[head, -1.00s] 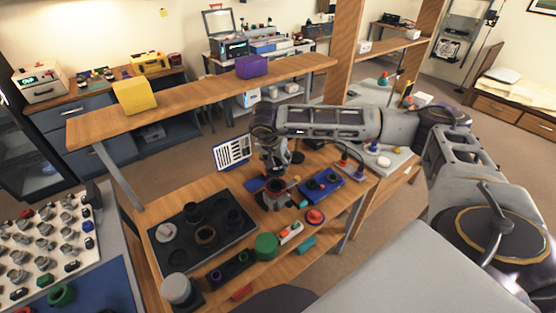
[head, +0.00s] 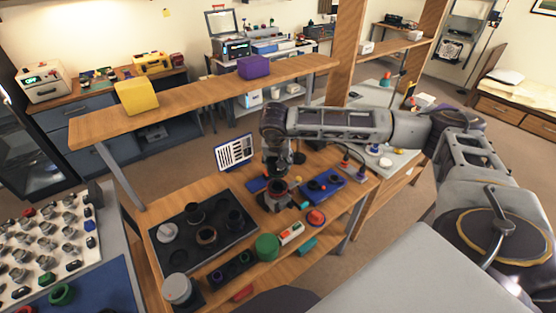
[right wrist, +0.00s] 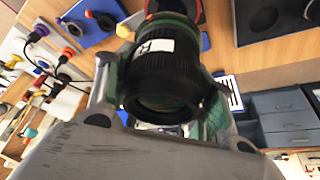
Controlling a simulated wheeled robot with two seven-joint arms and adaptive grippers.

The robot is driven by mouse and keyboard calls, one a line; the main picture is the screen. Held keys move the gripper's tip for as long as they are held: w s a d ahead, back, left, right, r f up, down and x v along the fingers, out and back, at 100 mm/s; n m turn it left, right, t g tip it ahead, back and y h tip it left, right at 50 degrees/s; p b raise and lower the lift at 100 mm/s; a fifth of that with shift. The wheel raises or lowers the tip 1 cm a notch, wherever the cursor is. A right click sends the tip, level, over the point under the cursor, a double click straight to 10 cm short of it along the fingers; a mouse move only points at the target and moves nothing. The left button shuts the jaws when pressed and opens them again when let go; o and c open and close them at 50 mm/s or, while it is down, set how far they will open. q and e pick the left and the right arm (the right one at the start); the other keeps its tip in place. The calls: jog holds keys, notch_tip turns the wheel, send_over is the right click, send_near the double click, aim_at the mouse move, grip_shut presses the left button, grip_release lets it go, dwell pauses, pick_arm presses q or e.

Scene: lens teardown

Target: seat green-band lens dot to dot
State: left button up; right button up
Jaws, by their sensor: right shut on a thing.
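My right gripper (head: 278,172) points down over the wooden bench, directly above a dark upright holder with a reddish ring (head: 277,189). In the right wrist view, the gripper is shut on a black ribbed lens (right wrist: 160,75) with a white label. Green (right wrist: 172,20) shows around the lens's far end, and greenish finger pads flank it. Whether the lens touches the holder cannot be told, and no alignment dots can be made out. My left gripper is not in view.
A dark tray (head: 238,250) with several black rings and cups lies left of the holder. A blue tray (head: 325,188) lies right of it. A green cylinder (head: 267,246) and a red disc (head: 316,217) stand in front.

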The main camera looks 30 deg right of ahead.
jog(key=shift+f, duration=0.15)
jog(key=shift+f+b, duration=0.9)
jog(key=shift+f, duration=0.95)
jog(key=shift+f+b, duration=0.85)
jog(key=shift+f, duration=0.1)
jog(key=shift+b, duration=0.45)
dwell(0.4)
jog(key=shift+f+b, duration=0.8)
jog(key=shift+b, duration=0.3)
dwell(1.9)
jog(key=o, duration=1.3)
